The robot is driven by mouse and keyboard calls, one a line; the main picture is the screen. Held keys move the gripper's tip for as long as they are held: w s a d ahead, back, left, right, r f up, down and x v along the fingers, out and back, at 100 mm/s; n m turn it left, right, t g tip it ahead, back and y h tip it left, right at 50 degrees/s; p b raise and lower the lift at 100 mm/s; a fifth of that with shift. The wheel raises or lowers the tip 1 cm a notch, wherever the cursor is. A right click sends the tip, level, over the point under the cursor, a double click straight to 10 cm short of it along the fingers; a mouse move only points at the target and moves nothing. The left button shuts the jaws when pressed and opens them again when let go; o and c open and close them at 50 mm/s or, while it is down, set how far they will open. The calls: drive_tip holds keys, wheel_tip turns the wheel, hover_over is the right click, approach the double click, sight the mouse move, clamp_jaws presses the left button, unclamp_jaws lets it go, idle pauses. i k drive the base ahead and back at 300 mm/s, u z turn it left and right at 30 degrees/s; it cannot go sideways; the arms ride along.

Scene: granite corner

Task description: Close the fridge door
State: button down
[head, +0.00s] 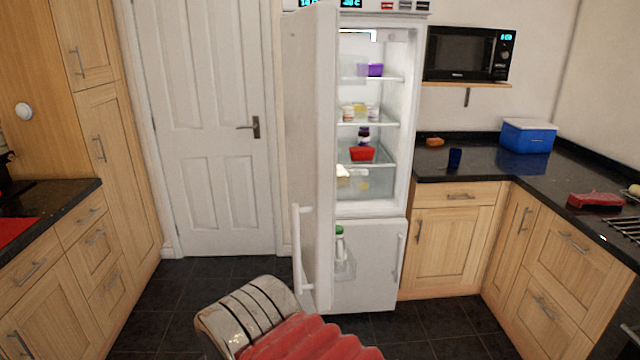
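The fridge (405,130) is white and tall and stands at the centre of the head view. Its upper door (310,130) is open, swung out toward me and seen nearly edge-on, with a white vertical handle (298,250) low on its left side. Lit shelves inside hold small tubs, a jar and a red container. The lower door (372,265) looks shut. My gripper's fingers are not in view.
A white room door (205,120) is shut behind the fridge door. Wooden cabinets (115,150) line the left. On the right are a dark counter (480,165), a microwave (465,54) on a shelf and a blue cool box (528,136). The dark tiled floor (450,325) is clear.

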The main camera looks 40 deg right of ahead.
sight(310, 35)
drive_tip(key=z, duration=0.05)
drive_tip(key=i, duration=1.2)
drive_tip(key=u, duration=0.65)
